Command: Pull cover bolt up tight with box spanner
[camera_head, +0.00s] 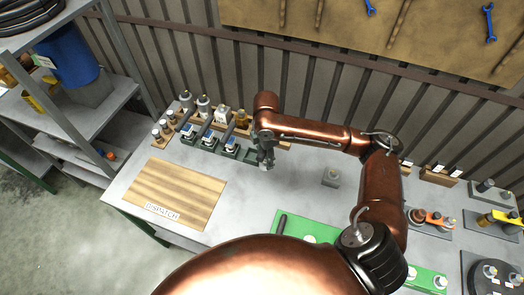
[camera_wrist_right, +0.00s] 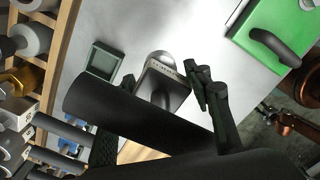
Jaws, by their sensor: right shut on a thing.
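My right gripper (camera_head: 266,160) is just above the table at the right end of a row of dark tool sockets (camera_head: 229,153). It is shut on a grey tool with a small label plate (camera_wrist_right: 168,84) and a rounded silver end, seen in the right wrist view. The lettering is too small to read, so I cannot confirm it is the box spanner. An empty dark square socket (camera_wrist_right: 103,60) is beside it. A green plate with a black handle (camera_head: 300,225) lies on the table, also in the wrist view (camera_wrist_right: 262,28). I cannot pick out the cover bolt. My left gripper is not in view.
A wooden dispatch board (camera_head: 176,193) lies on the left of the table. A small grey block (camera_head: 331,178) stands alone right of the gripper. Racks of parts stand along the back edge. Fixtures (camera_head: 432,222) fill the right side. The middle is mostly bare.

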